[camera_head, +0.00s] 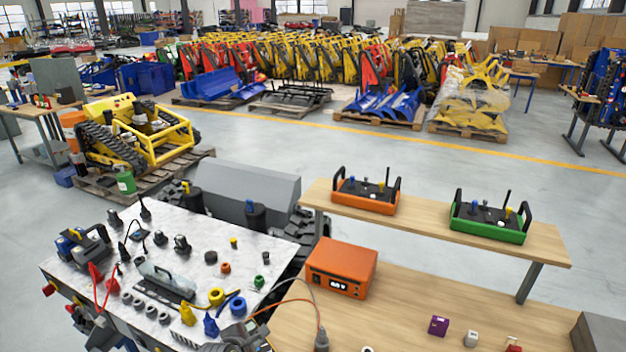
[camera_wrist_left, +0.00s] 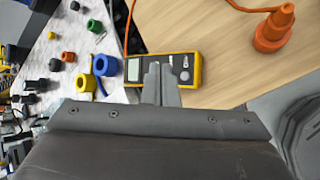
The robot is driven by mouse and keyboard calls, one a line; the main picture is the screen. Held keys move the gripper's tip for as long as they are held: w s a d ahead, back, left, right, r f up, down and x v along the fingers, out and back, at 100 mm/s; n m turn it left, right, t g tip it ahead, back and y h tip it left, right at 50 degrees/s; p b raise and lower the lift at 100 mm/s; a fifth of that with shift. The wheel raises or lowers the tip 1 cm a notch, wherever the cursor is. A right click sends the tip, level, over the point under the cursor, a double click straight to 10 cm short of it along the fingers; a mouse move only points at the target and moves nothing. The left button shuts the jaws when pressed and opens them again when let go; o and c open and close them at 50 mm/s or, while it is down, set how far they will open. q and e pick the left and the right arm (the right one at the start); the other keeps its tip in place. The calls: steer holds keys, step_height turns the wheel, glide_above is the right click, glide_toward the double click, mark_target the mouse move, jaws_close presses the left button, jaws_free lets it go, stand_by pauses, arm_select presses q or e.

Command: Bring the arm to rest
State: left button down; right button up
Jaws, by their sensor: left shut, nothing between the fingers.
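My left gripper (camera_head: 243,337) is low in the head view, by the edge where the white marbled table (camera_head: 218,230) meets the wooden table (camera_head: 420,300). In the left wrist view its two fingers (camera_wrist_left: 160,82) are together, with nothing between them. They appear in front of a yellow multimeter (camera_wrist_left: 190,68) that lies on the wood; I cannot tell whether they touch it. My right gripper is in neither view.
Yellow (camera_head: 217,296) and blue (camera_head: 237,305) rings lie near the left gripper. An orange power supply (camera_head: 341,267) stands beyond, with cables running from it. Two remote controllers, orange (camera_head: 366,196) and green (camera_head: 488,222), stand on a raised shelf (camera_head: 420,214).

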arm_select(q)
steer(key=s+a+r+m+g+y, duration=0.1)
steer(key=s+a+r+m+g, duration=0.2)
steer(key=s+m, duration=0.7)
steer(key=s+a+r+m+y, duration=0.25)
steer(key=s+a+m, duration=0.25)
steer(key=s, duration=0.8)
steer(key=s+a+r+m+g+y, duration=0.1)
steer(key=s+a+r+m+g, duration=0.2)
steer(key=s+m, duration=0.7)
step_height(320, 180, down, 32)
steer(key=s+a+n+b, duration=0.2)
steer(key=s+a+b, duration=0.1)
steer(key=b, duration=0.4)
steer(key=s+f+b, duration=0.2)
steer(key=s+f, duration=0.5)
steer(key=f, duration=0.3)
steer(key=s+d+f+g+h+b, duration=0.1)
steer(key=s+f+b, duration=0.2)
steer(key=s+f, duration=0.3)
step_height(320, 180, down, 4)
steer(key=shift+s+d+f+g, duration=0.25)
steer(key=shift+s+g, duration=0.05)
steer(key=shift+s, duration=0.1)
